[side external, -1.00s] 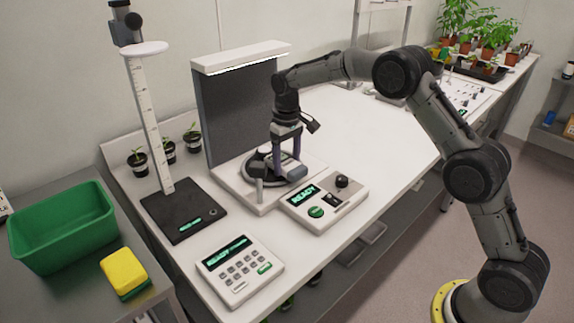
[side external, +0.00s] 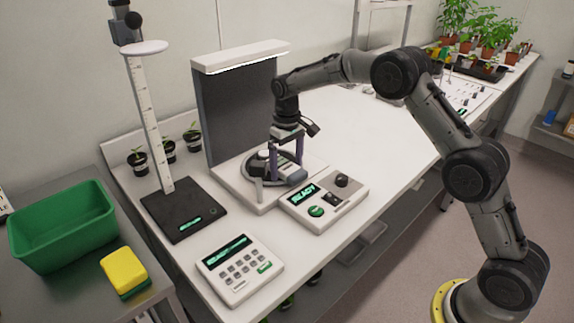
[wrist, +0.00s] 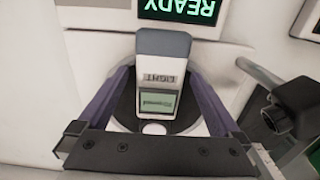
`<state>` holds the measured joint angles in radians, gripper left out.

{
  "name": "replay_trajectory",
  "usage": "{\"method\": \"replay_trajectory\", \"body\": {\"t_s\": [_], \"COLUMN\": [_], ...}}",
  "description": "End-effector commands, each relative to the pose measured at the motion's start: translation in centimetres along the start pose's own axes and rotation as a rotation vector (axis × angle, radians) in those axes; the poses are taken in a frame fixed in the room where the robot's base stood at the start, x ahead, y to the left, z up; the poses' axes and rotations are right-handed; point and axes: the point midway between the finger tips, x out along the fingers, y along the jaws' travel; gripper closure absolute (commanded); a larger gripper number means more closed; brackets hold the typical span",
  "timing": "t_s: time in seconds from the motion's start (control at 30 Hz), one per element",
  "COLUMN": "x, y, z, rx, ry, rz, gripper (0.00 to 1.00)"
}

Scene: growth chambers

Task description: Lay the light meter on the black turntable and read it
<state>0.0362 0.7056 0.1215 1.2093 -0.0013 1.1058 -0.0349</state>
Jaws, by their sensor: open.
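The light meter (wrist: 165,52), a grey-blue handheld body with a small lit screen and a "LIGHT" label, lies on the black turntable (wrist: 124,112). Its screen text is too small to read. In the side view, the meter (side external: 297,177) lies toward the turntable's near right side, and the turntable's dark ring (side external: 252,173) shows partly behind my gripper. My gripper (side external: 285,174) points down over the turntable. Its two purple fingers are open, one on each side of the meter, with gaps visible in the wrist view.
A control box (side external: 325,203) reading "READY" with a green button stands just in front of the turntable. A grey panel with a lamp (side external: 240,60) rises behind. A keypad unit (side external: 240,270), a ruler stand (side external: 150,120) and potted seedlings (side external: 168,150) are to the left.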

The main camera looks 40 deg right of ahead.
Motion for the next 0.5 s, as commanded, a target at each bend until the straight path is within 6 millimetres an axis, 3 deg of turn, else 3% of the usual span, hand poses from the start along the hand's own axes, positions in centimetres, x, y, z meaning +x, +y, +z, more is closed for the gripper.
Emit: {"method": "replay_trajectory", "body": {"t_s": [0.5], "x": [-9.5], "y": [0.0], "z": [-0.1], "rx": [0.000], "ry": [0.006], "rz": [0.000], "gripper": [0.00]}}
